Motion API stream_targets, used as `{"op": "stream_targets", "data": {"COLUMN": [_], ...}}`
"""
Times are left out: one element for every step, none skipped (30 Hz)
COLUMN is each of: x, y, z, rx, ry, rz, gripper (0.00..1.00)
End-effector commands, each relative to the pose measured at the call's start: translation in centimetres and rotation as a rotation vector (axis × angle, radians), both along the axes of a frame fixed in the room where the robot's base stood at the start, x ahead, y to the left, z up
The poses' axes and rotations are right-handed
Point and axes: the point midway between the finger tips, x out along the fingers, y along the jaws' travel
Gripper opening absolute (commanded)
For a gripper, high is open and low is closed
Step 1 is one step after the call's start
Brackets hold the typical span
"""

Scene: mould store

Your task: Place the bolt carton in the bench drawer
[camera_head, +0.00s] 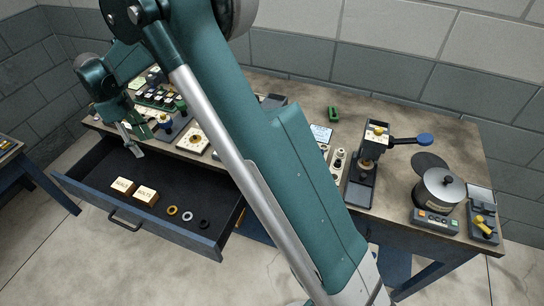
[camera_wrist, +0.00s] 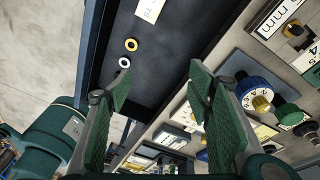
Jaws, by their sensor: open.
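The bench drawer (camera_head: 70,185) is pulled open at the left of the bench in the head view. My gripper (camera_head: 133,142) is open and empty, above the drawer's back part near the bench edge, apart from both cartons.
Yellow, grey and black rings (camera_head: 187,215) lie in the drawer right of the cartons. The bench top (camera_head: 440,145) holds panels with knobs, a hand press (camera_head: 366,165), a round pot (camera_head: 440,188) and a green block (camera_head: 333,113). My arm hides the bench's middle.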

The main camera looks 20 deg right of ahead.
Motion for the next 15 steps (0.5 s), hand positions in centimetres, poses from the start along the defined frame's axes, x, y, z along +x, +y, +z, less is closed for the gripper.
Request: {"op": "stream_targets", "data": {"x": [-0.4, -0.6, -0.8, -0.9, -1.2, -1.4, -1.7, -1.9, -2.2, -2.4, -2.7, -3.0, -3.3, -3.6, -4.0], "y": [-1.0, -1.5, -2.2, -2.7, -3.2, -3.8, -4.3, -4.8, -5.5, -6.0, -6.5, -7.1, -7.6, -8.1, -8.7], "z": [1.0, 1.5, 2.2, 2.7, 3.2, 3.9, 4.4, 4.8, 5.5, 5.9, 6.4, 6.9, 7.4, 7.8, 8.4], "rx": [0.012, 0.019, 0.028, 0.034, 0.041, 0.049, 0.055, 0.061, 0.069, 0.074, 0.079, 0.086, 0.09, 0.095, 0.1], "ry": [-0.006, -0.01, -0.015, -0.02, -0.024, -0.029, -0.034, -0.039, -0.044, -0.05, -0.055, -0.06, -0.065, -0.072, -0.078], "rz": [0.027, 0.046, 0.071, 0.09, 0.11, 0.136, 0.155, 0.175, 0.2, 0.22, 0.24, 0.266, 0.286, 0.305, 0.33], "gripper": [0.51, 0.51, 0.51, 0.51, 0.51, 0.51, 0.51, 0.51, 0.51, 0.51, 0.51, 0.51, 0.51, 0.51, 0.51]}}
